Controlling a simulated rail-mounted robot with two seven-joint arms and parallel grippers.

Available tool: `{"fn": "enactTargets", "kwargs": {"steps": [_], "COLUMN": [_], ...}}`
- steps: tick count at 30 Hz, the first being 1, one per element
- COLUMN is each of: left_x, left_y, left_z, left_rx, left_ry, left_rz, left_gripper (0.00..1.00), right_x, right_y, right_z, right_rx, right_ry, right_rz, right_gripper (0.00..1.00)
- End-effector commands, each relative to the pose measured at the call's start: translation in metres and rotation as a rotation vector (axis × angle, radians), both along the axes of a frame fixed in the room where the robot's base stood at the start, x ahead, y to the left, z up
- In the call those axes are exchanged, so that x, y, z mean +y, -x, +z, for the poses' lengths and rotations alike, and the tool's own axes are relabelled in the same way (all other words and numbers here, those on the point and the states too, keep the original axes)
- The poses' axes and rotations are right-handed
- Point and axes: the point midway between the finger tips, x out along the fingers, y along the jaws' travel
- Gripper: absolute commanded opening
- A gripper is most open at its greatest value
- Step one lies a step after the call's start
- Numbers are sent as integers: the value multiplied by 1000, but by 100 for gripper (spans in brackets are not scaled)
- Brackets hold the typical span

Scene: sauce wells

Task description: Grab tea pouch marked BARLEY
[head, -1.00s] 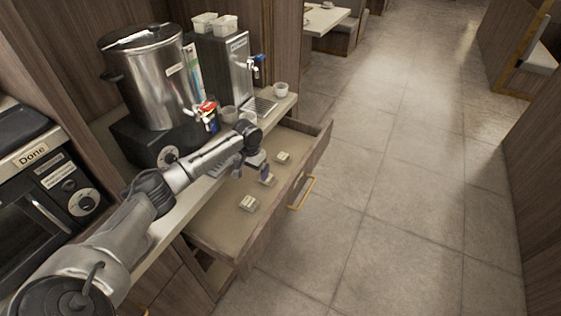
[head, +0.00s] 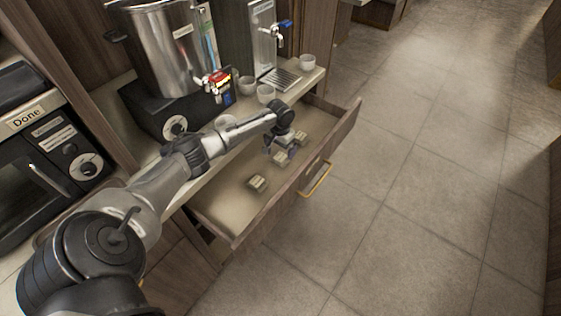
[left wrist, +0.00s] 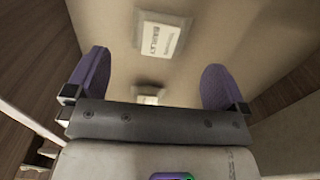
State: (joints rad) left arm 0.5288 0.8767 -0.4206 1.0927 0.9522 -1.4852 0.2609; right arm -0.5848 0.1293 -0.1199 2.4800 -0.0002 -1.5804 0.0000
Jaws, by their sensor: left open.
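A small pale pouch labelled BARLEY (left wrist: 160,40) lies on the drawer floor in the left wrist view, ahead of my left gripper (left wrist: 155,80). The gripper's purple-padded fingers are wide apart with nothing between them. A second pale pouch (left wrist: 149,97) shows partly behind the gripper body. In the head view, my left gripper (head: 273,147) hangs over the open drawer beside the middle pouch (head: 281,158). Another pouch lies farther back (head: 301,136) and one nearer (head: 257,183). Their labels are too small to read there. My right gripper is not in view.
The open drawer (head: 225,215) has raised walls and a brass handle (head: 316,180). Above it, the counter holds a metal urn (head: 165,45), a tap dispenser (head: 264,40) and several white cups (head: 266,93). Open floor lies to the right.

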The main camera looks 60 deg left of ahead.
Motion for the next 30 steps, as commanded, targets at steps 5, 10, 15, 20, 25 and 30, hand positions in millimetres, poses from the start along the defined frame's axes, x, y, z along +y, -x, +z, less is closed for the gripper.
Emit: {"fn": "enactTargets", "kwargs": {"steps": [5, 10, 15, 20, 25, 30], "left_x": [0, 0, -1, -1, -1, -1], "left_y": [0, 0, 0, 0, 0, 0], "left_z": [-11, -16, -34, -56, -64, -63], "left_rx": [0, 0, 1, 1, -1, -1], "left_ry": [0, 0, 0, 1, 1, 0], "left_rz": [-1, -1, 0, 1, 0, -1], "left_gripper": [100, 100, 100, 100, 100, 99], "right_x": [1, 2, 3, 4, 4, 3], "right_y": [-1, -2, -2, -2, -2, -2], "right_z": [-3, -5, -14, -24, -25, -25], "right_rx": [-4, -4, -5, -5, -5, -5], "right_ry": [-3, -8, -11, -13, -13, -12], "right_rz": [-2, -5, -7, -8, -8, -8], "right_gripper": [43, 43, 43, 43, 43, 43]}}
